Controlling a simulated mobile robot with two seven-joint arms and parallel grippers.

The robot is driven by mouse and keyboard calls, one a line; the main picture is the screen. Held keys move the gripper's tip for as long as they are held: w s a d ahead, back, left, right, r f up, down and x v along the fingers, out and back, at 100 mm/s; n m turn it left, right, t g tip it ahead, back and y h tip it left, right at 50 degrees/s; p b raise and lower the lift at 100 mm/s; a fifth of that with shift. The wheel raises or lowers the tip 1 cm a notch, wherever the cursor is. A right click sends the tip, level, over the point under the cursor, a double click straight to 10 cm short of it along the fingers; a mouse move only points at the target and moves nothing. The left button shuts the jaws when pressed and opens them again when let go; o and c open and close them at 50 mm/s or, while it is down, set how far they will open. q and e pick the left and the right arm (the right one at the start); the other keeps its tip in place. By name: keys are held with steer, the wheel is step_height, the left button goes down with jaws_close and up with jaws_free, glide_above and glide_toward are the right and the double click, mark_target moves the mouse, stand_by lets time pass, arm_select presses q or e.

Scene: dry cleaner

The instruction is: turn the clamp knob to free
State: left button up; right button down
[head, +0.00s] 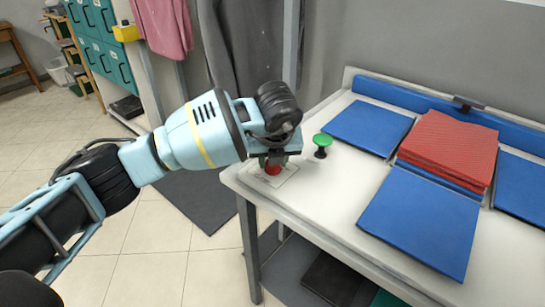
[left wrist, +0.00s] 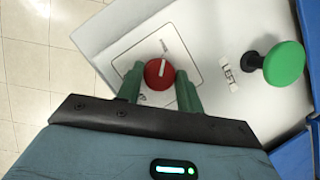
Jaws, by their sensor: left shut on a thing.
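The clamp knob is a round red knob (left wrist: 159,74) with a white pointer line, on a white plate (left wrist: 196,52) at the table's corner. In the left wrist view the pointer runs almost straight up, leaning slightly right. In the head view the red knob (head: 272,168) is partly hidden under my left gripper. My left gripper (head: 274,160) points down at it. Its two green fingers, also in the left wrist view (left wrist: 159,84), are shut on the knob, one on each side. Lettering on the plate is too small to read fully. My right gripper is not in view.
A green mushroom button (head: 322,140) stands right of the knob, beside a label reading "LEFT" (left wrist: 230,74). Blue pads (head: 421,220) and a folded red cloth (head: 449,148) lie on the white table (head: 345,185). Dark and pink garments hang behind the arm.

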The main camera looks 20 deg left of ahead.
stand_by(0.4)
arm_select(q)
steer(key=o, duration=1)
steer(key=v, duration=0.7)
steer(key=shift+s+d+r, duration=0.1)
steer(key=shift+s+r, duration=0.05)
steer(key=shift+r, duration=0.2)
